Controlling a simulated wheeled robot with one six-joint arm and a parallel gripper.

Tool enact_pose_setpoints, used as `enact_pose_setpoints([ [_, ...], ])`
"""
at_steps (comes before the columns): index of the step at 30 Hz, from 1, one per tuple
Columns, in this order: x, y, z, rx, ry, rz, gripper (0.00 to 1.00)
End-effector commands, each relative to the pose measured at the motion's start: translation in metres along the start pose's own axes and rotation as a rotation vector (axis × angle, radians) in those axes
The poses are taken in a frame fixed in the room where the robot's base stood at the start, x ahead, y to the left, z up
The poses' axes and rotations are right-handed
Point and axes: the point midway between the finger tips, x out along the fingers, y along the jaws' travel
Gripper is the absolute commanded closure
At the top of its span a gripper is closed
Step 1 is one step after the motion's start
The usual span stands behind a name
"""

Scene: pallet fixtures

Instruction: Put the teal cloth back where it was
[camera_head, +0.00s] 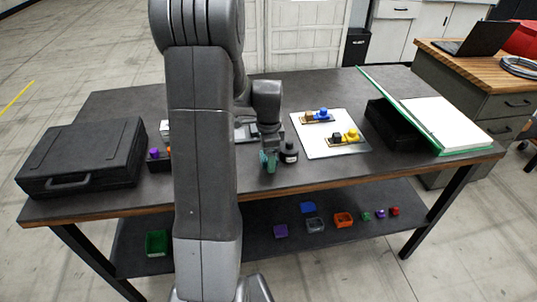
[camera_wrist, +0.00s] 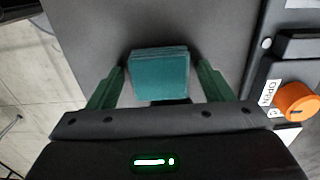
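The teal cloth (camera_wrist: 160,75), a folded square stack, shows in the wrist view on or just above the dark table top. My gripper (camera_wrist: 160,68) has its two green fingers on either side of the cloth, with a narrow gap visible on each side, so it looks open around it. In the head view, my gripper (camera_head: 269,160) is low over the front middle of the table. I cannot clearly tell the cloth from the green fingers there.
A dark round object (camera_head: 289,153) stands just right of my gripper. A black case (camera_head: 84,158) lies at left. A white board (camera_head: 330,146) with small parts and a black box (camera_head: 394,126) are at right. An orange knob (camera_wrist: 297,101) is close at right in the wrist view.

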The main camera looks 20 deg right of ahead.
Motion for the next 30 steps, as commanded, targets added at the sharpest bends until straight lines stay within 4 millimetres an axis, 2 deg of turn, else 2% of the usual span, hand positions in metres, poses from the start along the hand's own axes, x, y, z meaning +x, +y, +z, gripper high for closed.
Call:
enact_pose_setpoints([
  [5,-0.001,0.000,0.000,0.000,0.000,0.000,0.26],
  [9,-0.010,-0.001,0.000,0.000,0.001,-0.004,0.26],
  [11,-0.019,-0.001,0.000,0.000,0.001,-0.005,0.26],
  [22,-0.096,-0.001,0.000,0.000,0.001,-0.005,0.26],
  [27,-0.117,-0.001,0.000,0.000,0.001,-0.003,0.26],
  [30,-0.122,0.000,0.000,0.000,0.000,-0.001,0.26],
])
